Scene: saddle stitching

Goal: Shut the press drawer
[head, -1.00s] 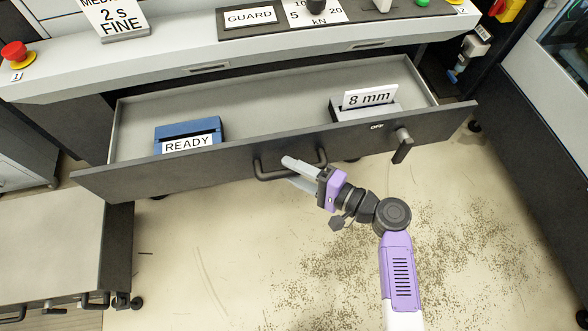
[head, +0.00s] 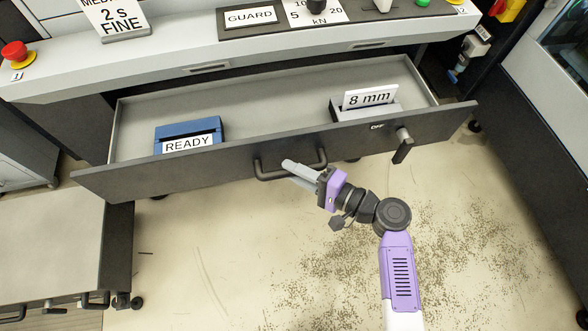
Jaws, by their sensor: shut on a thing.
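The press drawer (head: 240,100) is pulled out from under the light press console. Its dark front panel (head: 215,179) faces me, with a black bar handle (head: 268,176) near the middle. Inside the drawer, a blue block labelled READY (head: 188,133) sits at the left front. A grey holder with an "8 mm" card (head: 370,98) sits at the right.
A lever marked OFF (head: 403,146) sticks out from the right of the drawer front. A grey cart (head: 60,235) stands at the lower left. The console (head: 170,70) overhangs the drawer. Speckled floor (head: 480,240) lies open at the right.

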